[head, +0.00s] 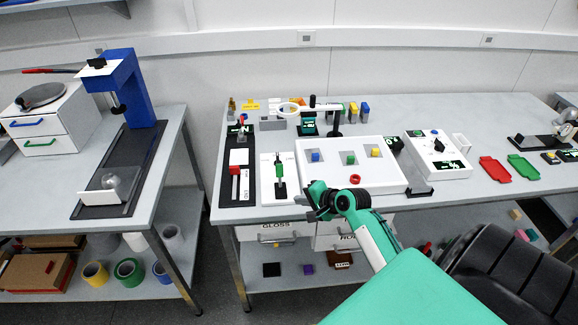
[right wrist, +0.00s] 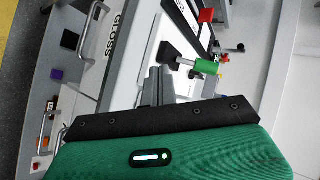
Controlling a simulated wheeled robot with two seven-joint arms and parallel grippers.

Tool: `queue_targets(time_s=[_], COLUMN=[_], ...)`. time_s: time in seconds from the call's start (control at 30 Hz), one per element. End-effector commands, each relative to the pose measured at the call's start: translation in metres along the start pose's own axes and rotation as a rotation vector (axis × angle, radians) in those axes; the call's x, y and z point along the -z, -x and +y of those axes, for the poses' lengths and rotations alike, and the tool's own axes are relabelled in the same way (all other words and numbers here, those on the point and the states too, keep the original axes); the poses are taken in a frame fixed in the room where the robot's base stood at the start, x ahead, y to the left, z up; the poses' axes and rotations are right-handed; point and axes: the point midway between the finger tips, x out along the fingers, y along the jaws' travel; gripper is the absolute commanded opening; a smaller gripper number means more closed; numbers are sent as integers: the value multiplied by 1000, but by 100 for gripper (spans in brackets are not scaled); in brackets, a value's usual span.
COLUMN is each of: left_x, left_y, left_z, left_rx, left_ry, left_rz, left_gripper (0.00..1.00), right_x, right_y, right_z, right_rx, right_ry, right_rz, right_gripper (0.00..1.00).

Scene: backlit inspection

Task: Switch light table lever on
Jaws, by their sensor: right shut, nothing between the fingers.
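The light table (head: 385,183) is a pale flat panel on the middle bench. Just left of it, a lever with a green handle (head: 280,171) and a black end stands on a white plate (head: 266,178). I take this to be the light table lever. My right gripper (head: 311,194) is shut and empty, just right of the lever's near end, by the bench's front edge. In the right wrist view the shut fingers (right wrist: 159,84) point toward the green handle (right wrist: 206,66), and a gap shows between them. My left gripper is not in view.
A red-handled device (head: 235,172) stands left of the lever. A white box with a black knob (head: 440,146) is to the right.

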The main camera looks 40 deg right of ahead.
Motion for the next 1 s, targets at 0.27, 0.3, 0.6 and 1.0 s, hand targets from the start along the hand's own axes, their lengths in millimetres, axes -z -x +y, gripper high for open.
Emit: queue_targets(time_s=[0.27, 0.3, 0.6, 1.0], left_x=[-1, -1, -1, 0], left_y=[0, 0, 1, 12], left_z=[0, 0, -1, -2], left_rx=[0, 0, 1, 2], left_ry=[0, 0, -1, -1], left_rz=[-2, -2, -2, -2], left_gripper=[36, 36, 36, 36], right_x=[63, 66, 68, 71], right_y=[8, 9, 9, -32], right_z=[-48, -50, -51, -61], right_rx=[182, 193, 199, 198], right_ry=[-328, -346, -358, -358], right_rz=[30, 30, 31, 31], right_gripper=[0, 0, 0, 0])
